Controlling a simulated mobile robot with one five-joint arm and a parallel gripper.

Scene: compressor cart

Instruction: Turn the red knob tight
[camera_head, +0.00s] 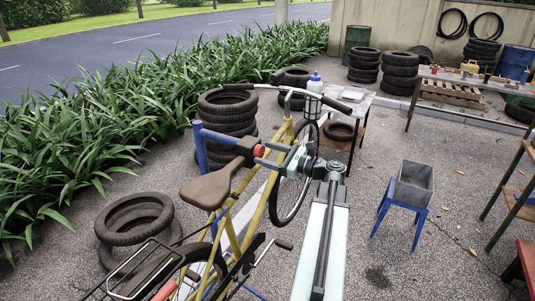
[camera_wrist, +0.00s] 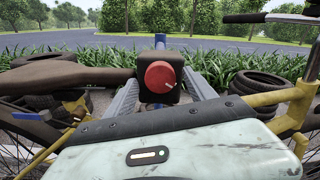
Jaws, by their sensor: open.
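In the head view the knob (camera_head: 259,151) shows behind the bicycle saddle's right end. My gripper (camera_head: 270,156) is open, pointing at the knob. In the wrist view its grey fingers (camera_wrist: 160,84) lie on the left and right of the knob, with space beside it. I cannot tell how far the tips reach along it.
A yellow bicycle hangs at the stand, its brown saddle (camera_head: 212,187) close to my gripper and its handlebar (camera_head: 300,92) beyond. Tyre stacks (camera_head: 228,112) stand behind. A small table (camera_head: 349,102) holds a blue-capped bottle (camera_head: 315,83).

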